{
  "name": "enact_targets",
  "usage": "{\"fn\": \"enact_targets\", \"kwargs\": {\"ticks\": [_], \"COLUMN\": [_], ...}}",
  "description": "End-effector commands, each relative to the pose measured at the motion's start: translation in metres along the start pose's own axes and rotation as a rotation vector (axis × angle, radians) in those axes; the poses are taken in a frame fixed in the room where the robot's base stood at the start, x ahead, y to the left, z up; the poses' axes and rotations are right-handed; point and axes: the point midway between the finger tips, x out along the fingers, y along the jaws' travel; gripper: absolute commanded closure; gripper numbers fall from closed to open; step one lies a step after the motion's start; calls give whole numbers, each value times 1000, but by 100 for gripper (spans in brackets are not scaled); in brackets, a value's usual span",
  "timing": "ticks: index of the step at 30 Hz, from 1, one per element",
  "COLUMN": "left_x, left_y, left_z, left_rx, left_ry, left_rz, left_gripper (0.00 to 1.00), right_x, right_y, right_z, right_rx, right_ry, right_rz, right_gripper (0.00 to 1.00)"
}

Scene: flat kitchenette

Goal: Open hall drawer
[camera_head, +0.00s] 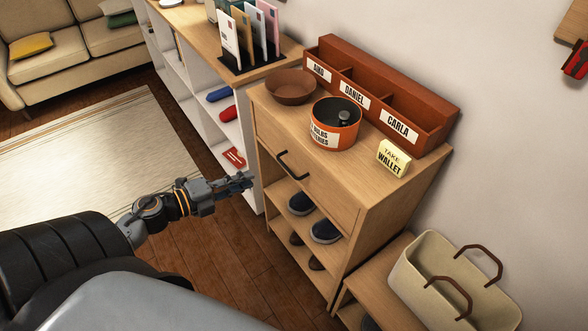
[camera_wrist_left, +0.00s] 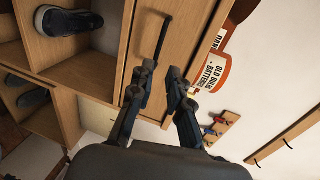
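The hall drawer (camera_head: 325,187) is the wooden front below the cabinet top, and it looks closed. Its dark bar handle (camera_head: 293,166) is on the front. In the left wrist view the drawer front (camera_wrist_left: 182,40) is close, and the handle (camera_wrist_left: 163,38) lies just beyond the fingertips. My left gripper (camera_head: 250,181) is in front of the cabinet, to the left of the handle and apart from it in the head view. In the wrist view my left gripper (camera_wrist_left: 161,72) is open, with nothing between its fingers. My right gripper is not in view.
On the cabinet top are a brown bowl (camera_head: 291,86), an orange tin (camera_head: 335,124), a named red organizer (camera_head: 380,97) and a yellow note block (camera_head: 393,157). Shoes (camera_head: 326,230) sit on shelves below. A beige basket (camera_head: 452,283) stands at right. Wood floor (camera_head: 235,250) is clear.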

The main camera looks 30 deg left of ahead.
Motion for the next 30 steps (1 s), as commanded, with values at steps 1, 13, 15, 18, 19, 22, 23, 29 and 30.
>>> {"fn": "enact_targets", "kwargs": {"ticks": [1, 13, 15, 18, 19, 22, 23, 29, 30], "left_x": [6, 86, 98, 113, 117, 126, 128, 133, 133], "left_y": [-2, -3, -3, -2, -2, -1, -1, 0, 0], "left_z": [1, 2, 2, 2, 2, 2, 2, 1, 1], "left_rx": [-1, -3, -5, -5, -5, -6, -7, -6, -6], "left_ry": [-1, -4, -4, -5, -5, -5, -5, -4, -4], "left_rz": [-3, -4, -5, -4, -4, -3, -2, 0, 0], "left_gripper": [83, 83, 83, 83, 83, 83, 83, 83, 83], "right_x": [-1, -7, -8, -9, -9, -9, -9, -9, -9], "right_y": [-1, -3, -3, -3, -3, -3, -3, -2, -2], "right_z": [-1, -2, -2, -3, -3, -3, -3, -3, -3], "right_rx": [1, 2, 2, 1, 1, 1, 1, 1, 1], "right_ry": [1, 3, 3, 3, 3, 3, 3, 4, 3], "right_rz": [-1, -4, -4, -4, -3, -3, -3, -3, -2], "right_gripper": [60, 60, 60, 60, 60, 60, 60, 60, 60]}}
